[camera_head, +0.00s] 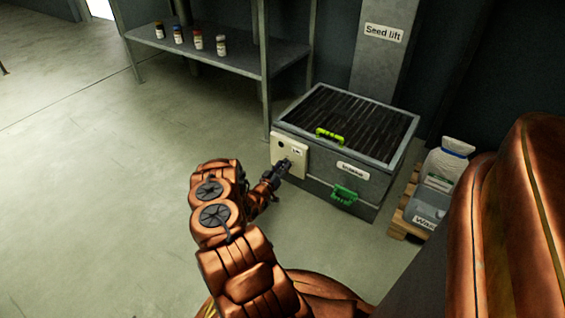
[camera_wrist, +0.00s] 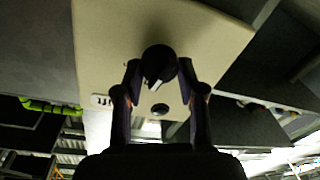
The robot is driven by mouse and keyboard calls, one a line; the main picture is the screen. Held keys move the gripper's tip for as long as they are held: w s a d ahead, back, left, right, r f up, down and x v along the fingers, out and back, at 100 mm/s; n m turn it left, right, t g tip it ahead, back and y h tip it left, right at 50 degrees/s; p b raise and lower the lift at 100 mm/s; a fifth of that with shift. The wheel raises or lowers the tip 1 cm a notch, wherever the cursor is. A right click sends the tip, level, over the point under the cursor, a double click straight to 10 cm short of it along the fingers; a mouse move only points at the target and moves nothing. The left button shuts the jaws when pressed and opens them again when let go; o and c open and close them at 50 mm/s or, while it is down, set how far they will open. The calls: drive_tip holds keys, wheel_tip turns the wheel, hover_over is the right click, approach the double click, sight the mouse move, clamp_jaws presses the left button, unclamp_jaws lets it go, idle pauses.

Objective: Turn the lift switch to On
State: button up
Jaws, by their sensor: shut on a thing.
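The lift switch is a round black knob (camera_wrist: 160,60) with a white pointer mark, on a beige panel (camera_wrist: 215,40). In the wrist view the pointer slants toward the lower left of the picture. My gripper (camera_wrist: 161,72) has one finger on each side of the knob and is shut on it. In the head view my gripper (camera_head: 283,167) is at the lower part of the same panel (camera_head: 277,152) and hides the knob. The panel is on the front left of a grey metal box. A small label (camera_wrist: 102,100) on the panel is too small to read.
The grey box has a dark grate (camera_head: 350,118), a lime handle (camera_head: 329,135) and a green handle (camera_head: 344,194). A shelf (camera_head: 235,50) with several small bottles stands behind. Bags and a container (camera_head: 428,208) are on a pallet at right. The floor at left is clear.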

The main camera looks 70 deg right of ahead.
drive_tip(key=m, duration=0.3)
drive_tip(key=shift+m, duration=0.3)
drive_tip(key=m, duration=0.3)
drive_tip(key=m+b, duration=0.1)
drive_tip(key=m, duration=0.2)
drive_tip(key=shift+f+g+h, duration=0.1)
drive_tip(key=shift+g+h, duration=0.2)
drive_tip(key=shift+g, duration=0.1)
drive_tip(key=shift+s+m, duration=0.1)
drive_tip(key=shift+m, duration=0.2)
drive_tip(key=o, duration=1.2)
drive_tip(key=shift+c, duration=0.2)
drive_tip(key=w+a, duration=0.2)
drive_tip(key=a, duration=1)
drive_tip(key=shift+f, duration=0.45)
drive_tip(key=shift+d, duration=0.1)
